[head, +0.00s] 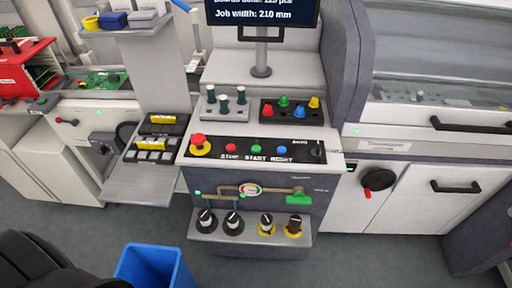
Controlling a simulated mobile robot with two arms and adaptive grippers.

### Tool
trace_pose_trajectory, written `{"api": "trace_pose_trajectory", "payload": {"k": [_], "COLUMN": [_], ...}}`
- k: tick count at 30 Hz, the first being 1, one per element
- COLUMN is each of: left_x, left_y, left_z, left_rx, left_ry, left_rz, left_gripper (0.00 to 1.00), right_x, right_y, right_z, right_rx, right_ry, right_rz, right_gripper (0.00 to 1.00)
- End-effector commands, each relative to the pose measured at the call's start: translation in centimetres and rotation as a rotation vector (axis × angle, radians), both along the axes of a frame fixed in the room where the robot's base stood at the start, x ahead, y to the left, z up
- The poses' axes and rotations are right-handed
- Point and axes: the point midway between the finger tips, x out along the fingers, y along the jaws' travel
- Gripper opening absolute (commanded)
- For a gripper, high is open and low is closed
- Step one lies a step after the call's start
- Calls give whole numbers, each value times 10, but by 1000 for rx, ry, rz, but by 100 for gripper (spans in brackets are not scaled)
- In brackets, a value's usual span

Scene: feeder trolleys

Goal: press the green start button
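The green start button (256,149) is a small round button on the black strip of the control panel (330,145), above the word START. A red button (231,148) is to its left above STOP, and a blue button (281,150) is to its right above RESET. The green button is fully visible and nothing covers it. I cannot tell whether it is pressed. Neither of my grippers is in view.
Behind the panel stand a block of pegs (208,112) and a tray of coloured knobs (277,120). A shelf with several nozzles (205,219) juts out below. A blue bin (150,262) is on the floor.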

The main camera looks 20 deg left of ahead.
Motion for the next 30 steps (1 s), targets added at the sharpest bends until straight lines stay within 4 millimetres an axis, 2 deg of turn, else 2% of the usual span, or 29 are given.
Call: {"api": "trace_pose_trajectory", "payload": {"k": [26,30], "left_x": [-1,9], "left_y": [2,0], "left_z": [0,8], "left_rx": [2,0], "left_ry": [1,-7], "left_rz": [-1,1], "left_gripper": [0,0], "right_x": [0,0], "right_y": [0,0], "right_z": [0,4], "right_rx": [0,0], "right_ry": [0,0], "right_rz": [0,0], "right_gripper": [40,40]}}
